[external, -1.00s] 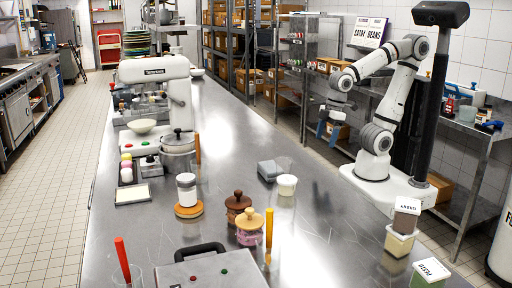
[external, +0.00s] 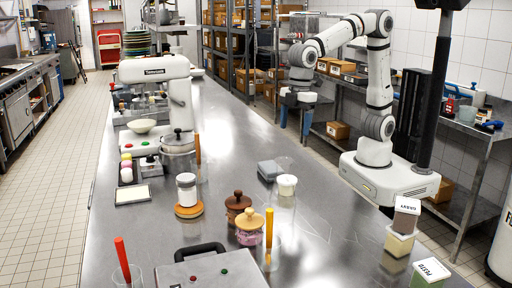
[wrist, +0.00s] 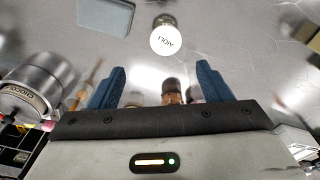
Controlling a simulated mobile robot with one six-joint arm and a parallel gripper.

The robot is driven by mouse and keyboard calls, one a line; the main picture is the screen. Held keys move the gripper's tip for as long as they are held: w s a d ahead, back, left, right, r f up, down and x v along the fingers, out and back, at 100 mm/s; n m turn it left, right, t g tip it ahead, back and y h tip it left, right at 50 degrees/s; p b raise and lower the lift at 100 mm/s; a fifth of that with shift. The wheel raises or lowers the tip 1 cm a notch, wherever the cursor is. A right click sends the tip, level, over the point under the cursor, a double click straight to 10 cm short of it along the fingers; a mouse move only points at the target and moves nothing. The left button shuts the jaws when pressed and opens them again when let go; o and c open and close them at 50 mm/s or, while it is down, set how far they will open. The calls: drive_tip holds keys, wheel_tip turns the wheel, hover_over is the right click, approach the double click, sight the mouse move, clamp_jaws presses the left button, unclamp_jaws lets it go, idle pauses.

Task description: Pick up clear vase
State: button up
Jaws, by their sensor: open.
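I cannot make out the clear vase with certainty. Faint see-through outlines show around the white-lidded AIOLI jar (external: 287,181) in the external view, one of them a clear glass shape (external: 285,163) just behind it. The jar's round lid also shows at the top of the wrist view (wrist: 166,38). My gripper (external: 296,119) is raised above the right edge of the steel counter, beyond the jar, with its blue fingers pointing down. In the wrist view the two blue fingers (wrist: 158,88) stand wide apart with nothing held between them.
A grey block (external: 268,171) lies left of the jar. Labelled tubs (external: 404,222) stand at the right edge. The counter's middle (external: 238,130) is clear.

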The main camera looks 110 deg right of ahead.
drive_tip(key=w+a+r+n+p, duration=0.1)
drive_tip(key=w+a+n+p, duration=0.1)
drive_tip(key=w+a, duration=0.45)
drive_tip(key=n+g+p, duration=0.1)
drive_tip(key=n+p, duration=0.1)
hover_over(283, 174)
drive_tip(key=s+d, duration=0.1)
drive_tip(key=d, duration=0.1)
drive_tip(key=f, duration=0.1)
drive_tip(key=shift+a+f+p, duration=0.15)
drive_tip(key=shift+f+p, duration=1)
drive_tip(key=shift+f, duration=2.9)
drive_tip(key=shift+w, duration=0.1)
drive_tip(key=c, duration=1.5)
